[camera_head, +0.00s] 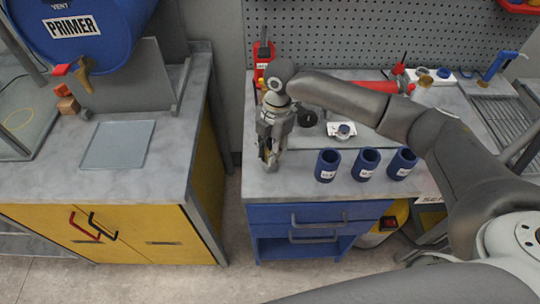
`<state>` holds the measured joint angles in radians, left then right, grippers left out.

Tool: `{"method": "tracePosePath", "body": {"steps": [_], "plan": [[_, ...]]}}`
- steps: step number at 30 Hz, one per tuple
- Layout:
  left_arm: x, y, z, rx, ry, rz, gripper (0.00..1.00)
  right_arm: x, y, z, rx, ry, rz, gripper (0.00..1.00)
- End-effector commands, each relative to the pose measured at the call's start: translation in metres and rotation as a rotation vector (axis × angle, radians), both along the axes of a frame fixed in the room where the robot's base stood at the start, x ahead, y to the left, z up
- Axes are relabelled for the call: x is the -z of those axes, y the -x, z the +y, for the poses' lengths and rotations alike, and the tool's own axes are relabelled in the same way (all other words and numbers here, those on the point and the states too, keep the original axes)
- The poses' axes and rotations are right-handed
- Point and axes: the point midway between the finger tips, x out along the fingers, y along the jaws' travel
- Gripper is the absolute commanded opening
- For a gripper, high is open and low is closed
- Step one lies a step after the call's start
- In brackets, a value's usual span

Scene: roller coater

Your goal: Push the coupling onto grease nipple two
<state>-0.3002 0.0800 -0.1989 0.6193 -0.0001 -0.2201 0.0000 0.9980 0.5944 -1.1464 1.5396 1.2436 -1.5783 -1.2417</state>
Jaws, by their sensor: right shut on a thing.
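My right gripper (268,152) points down over the left front part of the grey bench top. It is shut on a small dark and brass-coloured thing, mostly hidden by the fingers. I cannot tell whether this is the coupling. A red cylinder with a brass-coloured end (378,87) lies at the back of the bench, partly behind my right arm. A white plate with a small round metal part (343,131) lies right of the gripper. I cannot make out grease nipple two. My left gripper is not in view.
Three labelled blue cups (365,163) stand along the bench front, right of the gripper. A dark round part (307,118) lies behind it. A red tool (263,58) stands at the pegboard (380,35). A floor gap separates the left bench with the blue primer drum (115,50).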

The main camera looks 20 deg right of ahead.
Motion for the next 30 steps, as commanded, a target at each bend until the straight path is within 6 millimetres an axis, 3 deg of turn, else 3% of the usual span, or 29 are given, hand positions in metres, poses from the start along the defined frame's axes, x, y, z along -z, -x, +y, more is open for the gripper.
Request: {"method": "tracePosePath", "body": {"steps": [3,11,17,20,26,30], "plan": [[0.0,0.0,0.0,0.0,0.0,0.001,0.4,-0.001,0.0,0.0,0.0,0.0,-0.001,0.0],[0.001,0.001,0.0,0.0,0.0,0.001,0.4,-0.002,-0.001,0.0,0.0,-0.001,-0.002,0.0],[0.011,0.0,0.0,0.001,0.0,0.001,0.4,-0.015,-0.001,0.0,0.0,-0.002,-0.005,0.0],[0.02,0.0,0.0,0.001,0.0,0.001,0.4,-0.03,-0.002,0.001,-0.001,-0.002,-0.006,0.0],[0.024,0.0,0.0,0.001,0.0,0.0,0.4,-0.059,0.024,0.0,-0.002,-0.003,-0.005,0.0],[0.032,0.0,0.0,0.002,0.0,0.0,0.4,-0.09,0.05,-0.001,-0.004,-0.001,-0.007,0.0]]}}
